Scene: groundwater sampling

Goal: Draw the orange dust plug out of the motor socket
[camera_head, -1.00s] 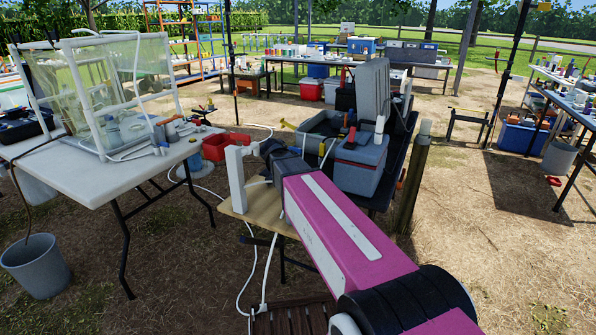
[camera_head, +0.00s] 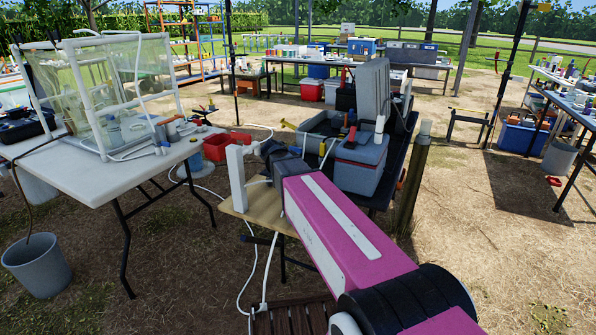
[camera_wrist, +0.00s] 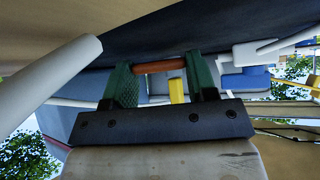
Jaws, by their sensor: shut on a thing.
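In the wrist view my gripper (camera_wrist: 162,80) has two green fingers closed on the ends of an orange-brown piece, the dust plug (camera_wrist: 160,66). The plug lies crosswise between the fingertips, close to a dark surface. I cannot tell whether it is still seated in the motor socket; the socket is not clearly visible. In the head view my pink arm reaches over a small wooden table, and its dark wrist hides the plug and fingertips.
A white post (camera_head: 236,178) stands on the small wooden table (camera_head: 235,213), left of my wrist. A yellow cylinder (camera_wrist: 177,91) shows beyond the fingers. A grey cooler (camera_head: 360,165) stands to the right. A white folding table (camera_head: 95,175) is at left, with a grey bucket (camera_head: 38,268) below.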

